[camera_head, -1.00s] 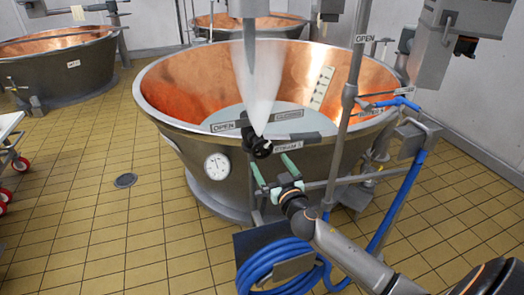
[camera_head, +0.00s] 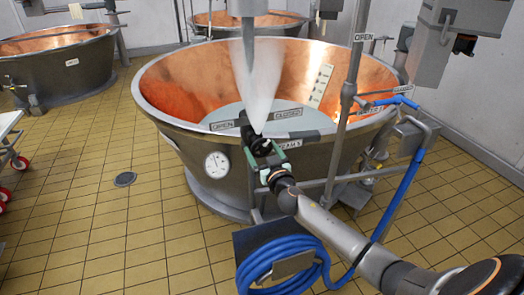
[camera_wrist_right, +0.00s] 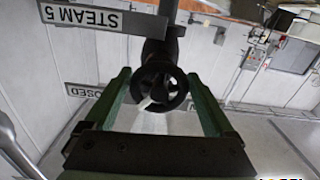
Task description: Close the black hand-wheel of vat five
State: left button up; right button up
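The black hand-wheel (camera_head: 262,143) sits at the near rim of the large copper-lined vat (camera_head: 165,117). A STEAM 5 label (camera_head: 289,143) is beside it, partly covered. My right gripper (camera_head: 265,151) is at the wheel, with green fingers on either side of it. In the right wrist view the wheel (camera_wrist_right: 160,84) lies between the open fingertips (camera_wrist_right: 157,74); whether they touch it I cannot tell. A white plume (camera_head: 257,85) hangs above the wheel. My left gripper is not in view.
OPEN (camera_head: 223,125) and CLOSED (camera_head: 288,114) labels show by the rim. A dial gauge (camera_head: 216,161) is on the vat's side. A blue hose (camera_head: 275,262) lies coiled below my right arm. A grey upright pipe (camera_head: 345,110) stands to the right.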

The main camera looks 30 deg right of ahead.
jog(key=c, duration=0.9)
jog(key=shift+a+f+m+b, duration=0.1)
jog(key=shift+f+m+b, duration=0.15)
jog(key=shift+m+b, duration=0.65)
jog(key=shift+m, duration=0.1)
jog(key=shift+r+m, duration=0.25)
jog(key=shift+m, duration=1.05)
jog(key=o, duration=1.1)
jog(key=shift+o, duration=0.2)
jog(key=v, duration=1.2)
jog(key=shift+s+b, duration=0.25)
jog(key=shift+b, duration=0.05)
jog(key=shift+a+f, duration=0.1)
